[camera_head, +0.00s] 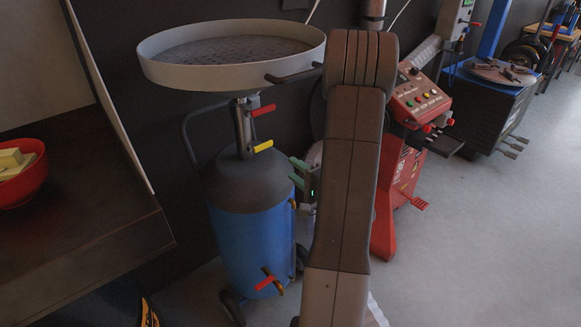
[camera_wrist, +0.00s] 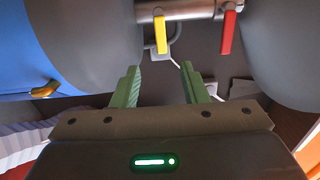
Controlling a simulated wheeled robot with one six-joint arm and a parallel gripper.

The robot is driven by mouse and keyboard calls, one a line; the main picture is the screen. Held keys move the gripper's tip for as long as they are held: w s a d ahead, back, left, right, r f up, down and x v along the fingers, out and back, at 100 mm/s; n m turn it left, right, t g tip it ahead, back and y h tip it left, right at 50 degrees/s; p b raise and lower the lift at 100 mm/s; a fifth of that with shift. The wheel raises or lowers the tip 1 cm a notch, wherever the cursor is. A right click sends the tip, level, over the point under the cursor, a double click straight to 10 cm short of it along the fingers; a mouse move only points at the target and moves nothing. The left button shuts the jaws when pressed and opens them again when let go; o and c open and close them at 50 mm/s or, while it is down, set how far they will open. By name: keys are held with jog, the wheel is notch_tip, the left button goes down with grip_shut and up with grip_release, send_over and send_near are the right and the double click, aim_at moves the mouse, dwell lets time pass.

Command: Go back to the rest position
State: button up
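My gripper (camera_wrist: 160,86) shows in the wrist view with two green fingers spread apart and nothing between them. In the head view its green fingers (camera_head: 299,172) show beside the blue oil drainer (camera_head: 249,240), just right of its dark shoulder. I cannot tell whether they touch it. My arm stands upright in the middle of the head view and hides part of what is behind it. In the wrist view a yellow lever (camera_wrist: 160,35) and a red lever (camera_wrist: 228,33) on a metal pipe lie beyond the fingers.
The drainer's wide round pan (camera_head: 232,55) spreads above, close to my arm. A red machine with a button panel (camera_head: 418,97) stands right of my arm. A dark table (camera_head: 85,215) with a red bowl (camera_head: 24,185) is at the left. Grey floor (camera_head: 480,250) is clear at the right.

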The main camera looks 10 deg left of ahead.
aim_at(264, 145)
dwell(0.4)
jog(key=x, duration=1.3)
jog(key=shift+w+a, duration=0.25)
jog(key=shift+a, duration=0.05)
jog(key=shift+d, duration=0.1)
jog(key=v, duration=1.3)
jog(key=x, duration=1.3)
jog(key=shift+a, duration=0.25)
jog(key=shift+d+r+n, duration=0.15)
jog(key=shift+r+n, duration=0.2)
jog(key=shift+n, duration=0.55)
jog(key=shift+r+n, duration=0.2)
jog(key=shift+n, duration=0.5)
jog(key=shift+r, duration=0.1)
